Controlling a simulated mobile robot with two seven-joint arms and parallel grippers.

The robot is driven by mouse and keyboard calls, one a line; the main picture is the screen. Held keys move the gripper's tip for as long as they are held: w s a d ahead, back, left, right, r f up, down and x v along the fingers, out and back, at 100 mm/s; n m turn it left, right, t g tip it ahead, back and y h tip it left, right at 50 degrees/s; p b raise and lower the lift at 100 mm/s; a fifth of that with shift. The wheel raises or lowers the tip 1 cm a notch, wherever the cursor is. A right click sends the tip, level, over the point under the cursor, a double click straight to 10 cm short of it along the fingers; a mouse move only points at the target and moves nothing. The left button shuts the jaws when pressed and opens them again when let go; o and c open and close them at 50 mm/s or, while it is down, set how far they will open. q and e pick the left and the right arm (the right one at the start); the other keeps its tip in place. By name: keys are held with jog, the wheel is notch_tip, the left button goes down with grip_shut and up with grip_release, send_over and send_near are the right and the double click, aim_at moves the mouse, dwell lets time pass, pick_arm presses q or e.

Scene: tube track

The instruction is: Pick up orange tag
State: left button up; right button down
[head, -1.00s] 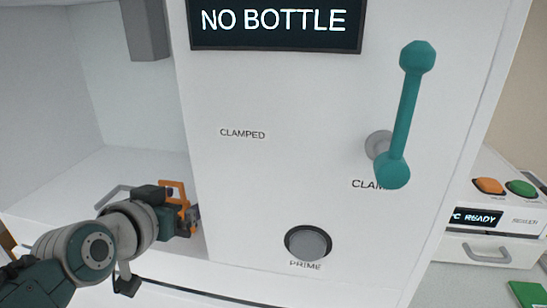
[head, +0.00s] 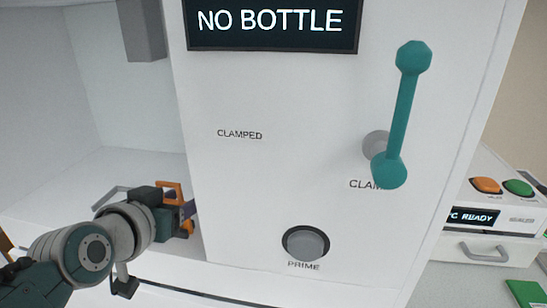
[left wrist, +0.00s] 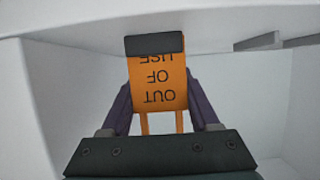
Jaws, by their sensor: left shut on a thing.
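The orange tag (left wrist: 158,85) reads "OUT OF USE", upside down in the left wrist view, with a dark bar across its far end. My left gripper (left wrist: 160,115) is shut on the orange tag, with a purple finger on each side of it. In the head view my left gripper (head: 183,212) is at the lower left, beside the white machine's front panel, and part of the orange tag (head: 172,187) shows at it. My right gripper is not in view.
The white machine (head: 250,190) has a "NO BOTTLE" display (head: 275,22), a teal lever (head: 402,115) and a grey PRIME button (head: 306,243). At the right are an orange button (head: 486,185), a green button (head: 518,187) and a drawer handle (head: 484,253). An open white recess lies at the left.

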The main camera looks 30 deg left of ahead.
pick_arm(q)
jog(key=shift+r, duration=0.1)
notch_tip(320, 180, up, 20)
jog(key=p, duration=0.3)
